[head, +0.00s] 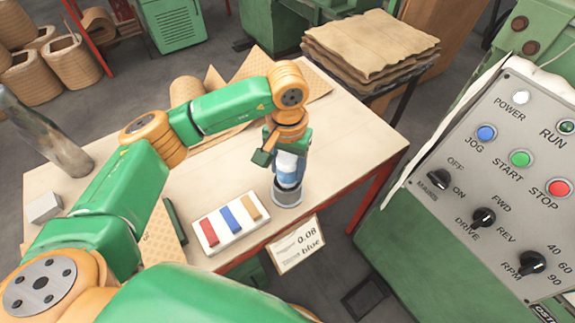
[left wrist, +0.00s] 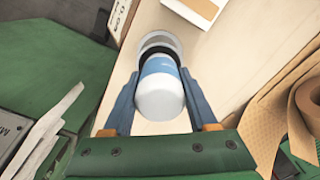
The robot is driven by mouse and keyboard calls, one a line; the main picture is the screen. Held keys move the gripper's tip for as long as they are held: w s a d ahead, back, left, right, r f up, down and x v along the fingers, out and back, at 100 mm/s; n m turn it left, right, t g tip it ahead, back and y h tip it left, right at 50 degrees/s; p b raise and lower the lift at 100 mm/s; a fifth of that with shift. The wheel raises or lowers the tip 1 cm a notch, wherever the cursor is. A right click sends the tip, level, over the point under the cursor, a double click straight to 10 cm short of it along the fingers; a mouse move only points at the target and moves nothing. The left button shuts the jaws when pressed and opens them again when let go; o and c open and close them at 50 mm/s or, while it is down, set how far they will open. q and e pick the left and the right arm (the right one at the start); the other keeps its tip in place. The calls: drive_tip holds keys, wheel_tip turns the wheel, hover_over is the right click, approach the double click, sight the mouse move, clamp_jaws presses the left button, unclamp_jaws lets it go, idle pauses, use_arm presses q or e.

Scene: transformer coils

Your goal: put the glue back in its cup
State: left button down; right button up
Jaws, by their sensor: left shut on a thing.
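The glue (head: 288,160) is a white bottle with a blue band. It also shows in the left wrist view (left wrist: 160,98), between the two blue fingers. My left gripper (head: 286,174) points down and is shut on the glue. The cup (head: 288,196) is a grey round holder near the table's front edge; its rim also shows in the left wrist view (left wrist: 158,40). The glue is roughly upright over the cup, its lower end at the dark opening. I cannot tell how deep it sits. My right gripper is not in view.
A white tray (head: 240,238) with red, blue and tan bars lies left of the cup. A card sign (head: 297,246) hangs at the table's front edge. Brown sheets (head: 240,85) lie behind. A control panel (head: 500,180) stands at right. The table (head: 345,140) is clear right of the cup.

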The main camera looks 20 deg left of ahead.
sight(287, 158)
use_arm(q)
drive_tip(key=shift+c, duration=0.6)
unclamp_jaws()
wheel_tip(287, 158, up, 7)
drive_tip(key=shift+r+b, duration=0.1)
drive_tip(key=shift+b, duration=0.5)
